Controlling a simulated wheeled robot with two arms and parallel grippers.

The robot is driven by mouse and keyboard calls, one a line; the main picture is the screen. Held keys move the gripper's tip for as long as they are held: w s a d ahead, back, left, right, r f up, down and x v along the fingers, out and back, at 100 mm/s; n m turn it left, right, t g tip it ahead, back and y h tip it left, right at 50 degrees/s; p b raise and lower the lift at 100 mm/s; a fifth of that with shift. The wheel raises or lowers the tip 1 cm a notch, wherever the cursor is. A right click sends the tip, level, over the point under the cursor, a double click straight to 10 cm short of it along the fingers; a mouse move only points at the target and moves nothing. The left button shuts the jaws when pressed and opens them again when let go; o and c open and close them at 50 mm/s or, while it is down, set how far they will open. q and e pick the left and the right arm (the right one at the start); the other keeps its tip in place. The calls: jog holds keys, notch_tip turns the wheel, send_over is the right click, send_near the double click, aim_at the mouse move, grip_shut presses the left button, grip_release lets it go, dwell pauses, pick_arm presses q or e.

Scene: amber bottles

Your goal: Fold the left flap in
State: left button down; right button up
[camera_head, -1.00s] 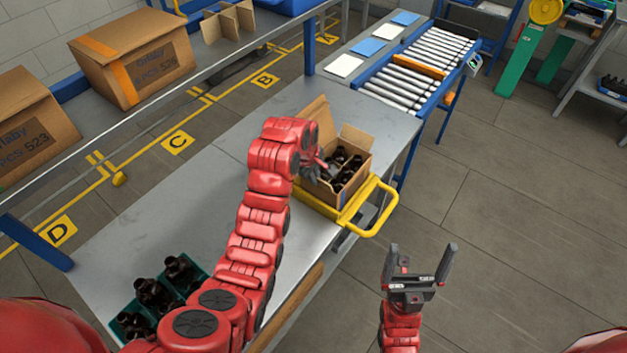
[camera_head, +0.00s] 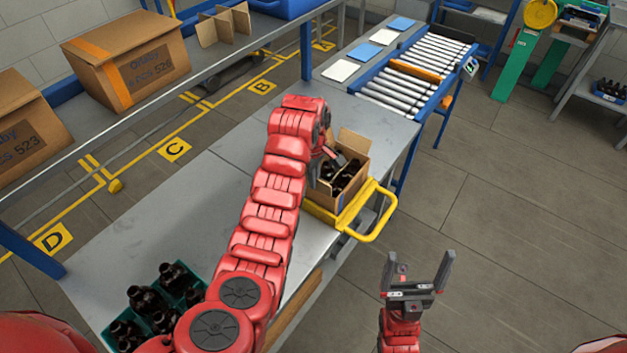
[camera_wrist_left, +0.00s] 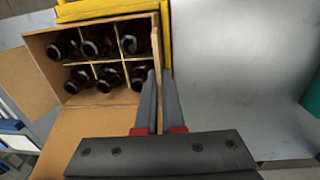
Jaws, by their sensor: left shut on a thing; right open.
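The open cardboard box (camera_head: 325,192) stands at the right end of the bench with dark bottles (camera_wrist_left: 97,47) inside, split by cardboard dividers (camera_wrist_left: 88,62). My left gripper (camera_wrist_left: 159,78) is at the box edge, its fingers shut on the left flap (camera_wrist_left: 156,45), which shows nearly edge-on in the wrist view. Two other flaps stand folded outward in that view, one at the left (camera_wrist_left: 25,82) and one at the bottom (camera_wrist_left: 85,125). In the head view my left arm hides the gripped flap. My right gripper (camera_head: 416,274) is open and empty, away from the bench.
A yellow frame with a handle (camera_head: 383,222) holds the box at its front. A teal crate (camera_head: 193,290) of bottles is at the bench's near left. The bench middle (camera_head: 170,225) is clear. A roller conveyor (camera_head: 408,75) lies behind.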

pick_arm(q)
jog(key=shift+w+d, duration=0.1)
dwell(0.6)
jog(key=c, duration=1)
grip_release()
jog(key=shift+r+p, duration=5.65)
jog(key=shift+r, duration=3.05)
